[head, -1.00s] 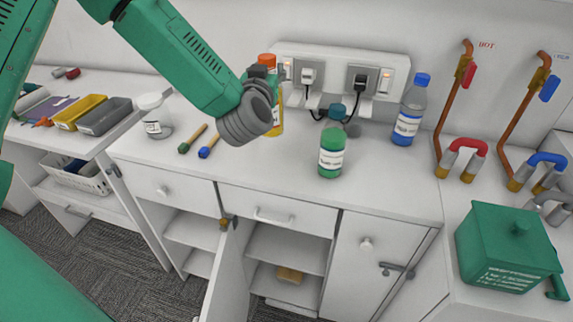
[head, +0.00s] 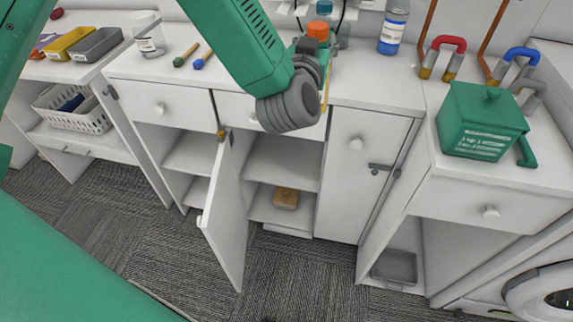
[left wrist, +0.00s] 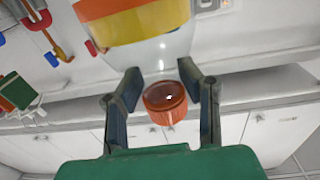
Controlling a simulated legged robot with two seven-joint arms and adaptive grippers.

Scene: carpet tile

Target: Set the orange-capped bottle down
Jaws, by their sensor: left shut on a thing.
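The orange-capped bottle (head: 318,31) is mostly hidden behind my left wrist in the head view; its cap shows above the wrist, in front of the counter's back part. In the left wrist view its orange cap (left wrist: 165,103) lies between the two fingers, with the clear shoulder and the orange and yellow body (left wrist: 140,22) beyond. My left gripper (left wrist: 164,85) is shut on the bottle near its shoulder. I cannot tell whether the bottle's base touches the counter. My right gripper is not in view.
A cabinet door (head: 226,215) stands open below. Red and blue tap handles are at right.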

